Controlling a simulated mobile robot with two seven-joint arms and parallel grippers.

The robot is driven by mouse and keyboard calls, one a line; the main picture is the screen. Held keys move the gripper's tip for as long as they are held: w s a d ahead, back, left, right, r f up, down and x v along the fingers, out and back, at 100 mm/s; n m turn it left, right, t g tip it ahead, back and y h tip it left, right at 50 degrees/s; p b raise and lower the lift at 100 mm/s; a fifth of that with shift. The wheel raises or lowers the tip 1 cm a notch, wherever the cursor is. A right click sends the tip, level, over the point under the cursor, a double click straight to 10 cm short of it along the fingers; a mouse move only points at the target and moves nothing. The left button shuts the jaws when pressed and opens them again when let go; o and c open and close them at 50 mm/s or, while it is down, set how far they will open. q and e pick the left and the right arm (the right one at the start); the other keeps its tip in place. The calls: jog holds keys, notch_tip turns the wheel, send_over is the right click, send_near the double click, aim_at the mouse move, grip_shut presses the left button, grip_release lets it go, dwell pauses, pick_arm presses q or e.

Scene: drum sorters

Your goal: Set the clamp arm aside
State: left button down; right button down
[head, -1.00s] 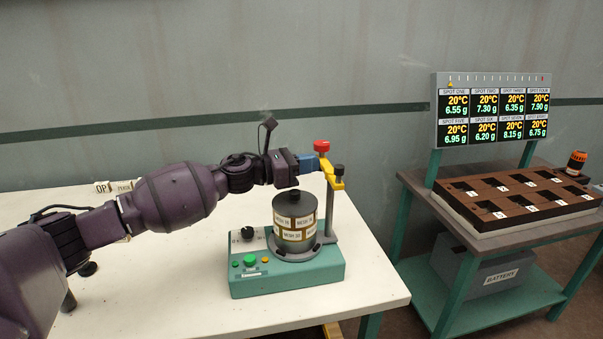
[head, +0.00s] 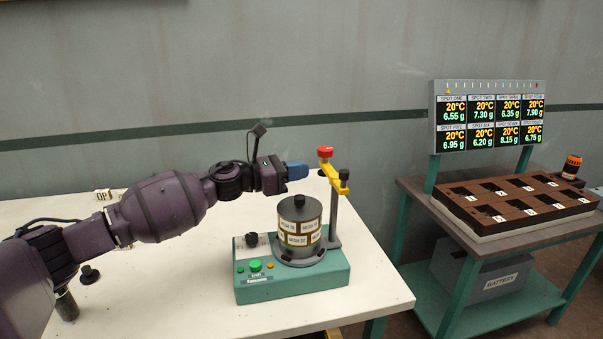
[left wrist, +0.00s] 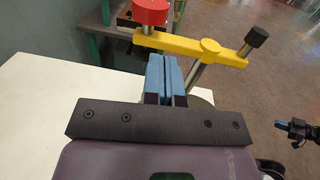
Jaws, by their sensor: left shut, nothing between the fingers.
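The clamp arm (head: 331,174) is a yellow bar on an upright grey post (head: 334,215), with a red knob at one end and a black knob at the other. It points toward the back, clear of the top of the grey drum (head: 300,213). My left gripper (head: 305,171) has blue fingers, shut and empty, just left of the bar near the red knob. In the left wrist view the fingers (left wrist: 165,76) are pressed together, and the clamp arm (left wrist: 185,45) crosses just beyond their tips.
The drum stands on a teal base (head: 292,282) with a green button, on a white table (head: 150,300). At the right, a separate bench carries a brown slotted tray (head: 515,205), a display panel (head: 489,118) and an orange-topped cylinder (head: 572,166). The wall is behind.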

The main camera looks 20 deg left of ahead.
pick_arm(q)
jog(key=v, duration=1)
jog(key=shift+w+a, duration=0.2)
jog(key=shift+a, duration=0.35)
